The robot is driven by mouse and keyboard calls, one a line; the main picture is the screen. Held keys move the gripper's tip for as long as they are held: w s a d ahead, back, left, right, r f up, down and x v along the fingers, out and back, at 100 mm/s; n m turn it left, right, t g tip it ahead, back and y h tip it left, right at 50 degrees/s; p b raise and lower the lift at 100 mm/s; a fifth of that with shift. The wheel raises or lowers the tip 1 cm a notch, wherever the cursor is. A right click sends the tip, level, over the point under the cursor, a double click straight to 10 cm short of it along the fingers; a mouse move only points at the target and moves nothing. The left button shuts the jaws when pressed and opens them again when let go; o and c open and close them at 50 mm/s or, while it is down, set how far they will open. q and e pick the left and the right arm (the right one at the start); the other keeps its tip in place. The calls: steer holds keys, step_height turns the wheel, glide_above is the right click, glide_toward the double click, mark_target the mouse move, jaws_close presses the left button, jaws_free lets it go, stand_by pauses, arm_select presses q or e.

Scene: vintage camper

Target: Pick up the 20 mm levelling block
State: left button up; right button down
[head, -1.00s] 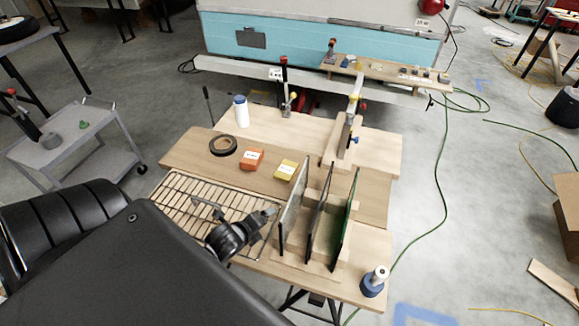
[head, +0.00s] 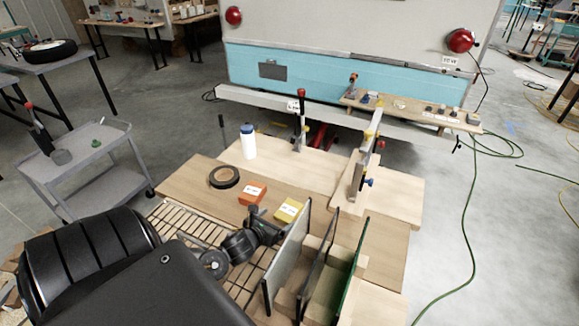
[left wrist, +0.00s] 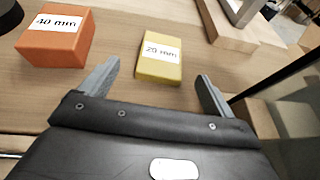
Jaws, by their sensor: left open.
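The 20 mm levelling block (head: 289,209) is a yellow block with a white label, lying on the wooden worktop. In the left wrist view the yellow block (left wrist: 158,70) lies ahead, between the lines of the two fingers and slightly beyond their tips. My left gripper (head: 267,220) is open and empty, low over the worktop just on the near side of the block. In the left wrist view its fingers (left wrist: 158,76) are spread wide, apart from the block. My right gripper is not in view.
An orange 40 mm block (head: 252,193) sits left of the yellow one. Black tape (head: 224,177) and a white bottle (head: 248,142) stand farther back. Upright panels (head: 290,255) rise close to the gripper's right. A wire rack (head: 190,223) lies at left.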

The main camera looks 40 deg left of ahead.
mark_target(286, 213)
arm_select(q)
steer(key=shift+w+a+f, duration=0.1)
steer(key=shift+w+f, duration=0.2)
steer(key=shift+w, duration=0.25)
steer(key=shift+f+p+x, duration=0.25)
steer(key=shift+p+x, duration=0.4)
steer(key=shift+x, duration=1.9)
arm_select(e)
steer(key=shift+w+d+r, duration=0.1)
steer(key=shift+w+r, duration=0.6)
arm_select(q)
steer(key=shift+s, duration=0.1)
steer(key=shift+c, duration=0.4)
steer(key=c, duration=1.1)
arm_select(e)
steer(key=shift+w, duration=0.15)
arm_select(q)
steer(key=shift+o, duration=0.2)
steer(key=shift+r, duration=0.2)
step_height(286, 213, up, 10)
steer(key=b, duration=0.1)
steer(key=shift+f, duration=0.15)
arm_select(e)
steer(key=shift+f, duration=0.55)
